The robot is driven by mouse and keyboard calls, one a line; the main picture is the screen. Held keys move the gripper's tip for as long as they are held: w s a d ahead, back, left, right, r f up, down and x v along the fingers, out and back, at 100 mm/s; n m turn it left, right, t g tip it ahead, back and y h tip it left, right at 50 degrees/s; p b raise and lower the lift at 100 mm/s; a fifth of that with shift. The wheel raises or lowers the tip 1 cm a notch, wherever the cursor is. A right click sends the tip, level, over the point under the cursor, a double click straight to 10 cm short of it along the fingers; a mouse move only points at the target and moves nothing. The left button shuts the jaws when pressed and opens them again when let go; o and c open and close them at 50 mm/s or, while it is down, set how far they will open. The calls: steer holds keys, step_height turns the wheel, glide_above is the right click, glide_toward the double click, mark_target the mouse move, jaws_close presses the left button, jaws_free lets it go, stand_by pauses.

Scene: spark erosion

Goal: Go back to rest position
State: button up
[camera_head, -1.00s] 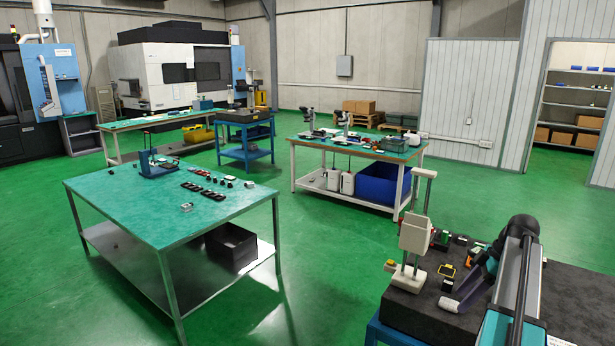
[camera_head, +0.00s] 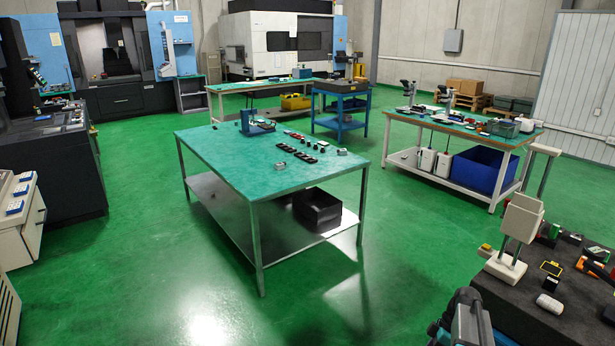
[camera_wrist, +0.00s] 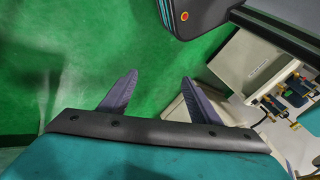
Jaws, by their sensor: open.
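My gripper shows in the wrist view (camera_wrist: 160,78). Its two grey fingers are spread wide apart, with only green floor visible between them and nothing held. In the head view, part of my arm shows at the bottom edge, left of the dark stone-topped table (camera_head: 513,312); the gripper itself cannot be made out there. A beige body with brass-coloured fittings (camera_wrist: 245,70) lies right of the fingers in the wrist view, apart from the left finger; its distance from the right finger is unclear.
The stone-topped table carries a beige stand (camera_head: 522,222) and several small parts. A green-topped workbench (camera_head: 235,165) stands mid-room, with a second bench (camera_head: 480,135) behind right. Beige cabinets (camera_head: 20,215) stand at left. Green floor between is clear.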

steer(key=s+a+f+m+g+h+b, duration=0.1)
steer(key=s+a+f+g+h+b, duration=0.15)
steer(key=s+a+f, duration=1.25)
steer(key=s+a+f+m+h+b, duration=0.2)
steer(key=s+f+m+h, duration=0.1)
steer(key=s+f+m, duration=0.7)
steer(key=shift+s+f+m, duration=0.3)
steer(key=shift+f+m, duration=0.3)
steer(key=shift+f, duration=0.35)
steer(key=shift+a, duration=0.1)
